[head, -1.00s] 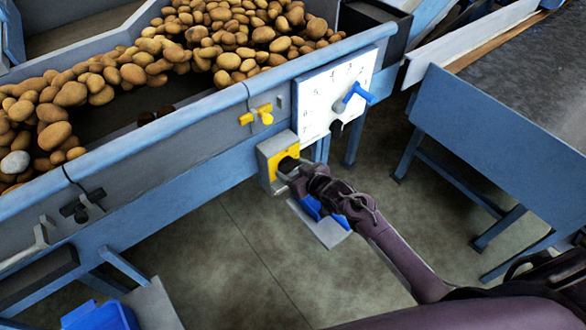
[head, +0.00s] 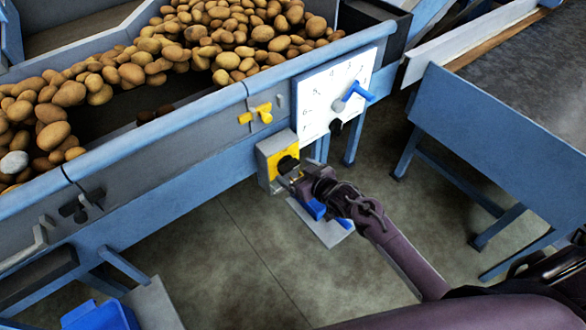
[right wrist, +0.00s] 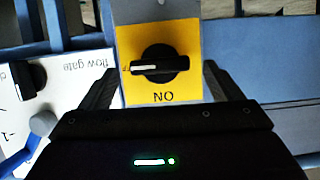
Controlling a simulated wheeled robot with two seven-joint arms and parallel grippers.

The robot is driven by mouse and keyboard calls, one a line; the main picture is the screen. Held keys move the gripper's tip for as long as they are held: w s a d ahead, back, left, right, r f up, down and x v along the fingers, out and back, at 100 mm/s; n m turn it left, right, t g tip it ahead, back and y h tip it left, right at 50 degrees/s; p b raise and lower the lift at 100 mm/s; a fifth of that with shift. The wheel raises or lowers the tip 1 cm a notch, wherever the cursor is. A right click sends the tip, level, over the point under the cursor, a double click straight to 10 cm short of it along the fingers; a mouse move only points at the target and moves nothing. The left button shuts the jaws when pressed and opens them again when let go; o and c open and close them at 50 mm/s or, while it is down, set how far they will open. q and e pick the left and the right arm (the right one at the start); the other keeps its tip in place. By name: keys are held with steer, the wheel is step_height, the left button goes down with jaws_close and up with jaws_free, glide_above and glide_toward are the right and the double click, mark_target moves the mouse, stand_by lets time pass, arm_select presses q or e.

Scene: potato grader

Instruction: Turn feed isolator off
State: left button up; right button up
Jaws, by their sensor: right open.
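The feed isolator is a black rotary knob (head: 287,164) on a yellow plate (head: 268,163), on a grey box fixed to the machine's side. In the right wrist view the knob (right wrist: 160,63) lies crosswise, its white pointer mark to the left. Upside-down "ON" lettering shows on the yellow plate (right wrist: 132,97) below it. My right gripper (head: 289,175) is open in front of the knob. Its fingers (right wrist: 157,85) show on either side of the plate, and nothing is gripped. I cannot tell whether the fingertips touch the knob. My left gripper is not in view.
A white dial panel (head: 318,100) with a blue lever (head: 355,93) and a black knob (head: 336,127) sits just above. A yellow handle (head: 261,113) is to the upper left. Potatoes (head: 215,40) fill the trough. A blue-sided table (head: 500,125) stands right.

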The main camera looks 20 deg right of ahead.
steer(key=v, duration=0.5)
steer(key=shift+s+d, duration=0.1)
steer(key=shift+s, duration=0.1)
steer(key=s+d+f+m+g+h, duration=0.1)
steer(key=s+f+g, duration=0.1)
steer(key=s+f, duration=0.55)
steer(key=s+d+f+g+h, duration=0.15)
steer(key=s+f, duration=0.25)
steer(key=f, duration=0.7)
steer(key=s+d+f+m+g+h, duration=0.1)
steer(key=s+f+g, duration=0.2)
steer(key=s+f, duration=0.45)
steer(key=s+f+g, duration=0.1)
steer(key=s+f, duration=0.3)
steer(key=s, duration=0.4)
steer(key=s+f+g, duration=0.2)
steer(key=s+f, duration=0.3)
steer(key=s, duration=0.3)
steer(key=s+f+g+h, duration=0.1)
steer(key=s+f, duration=0.3)
steer(key=s, duration=0.4)
steer(key=shift+a+f+n+g, duration=0.25)
steer(key=shift+a+n+g, duration=0.05)
steer(key=shift+g, duration=0.25)
steer(key=shift+c, duration=0.4)
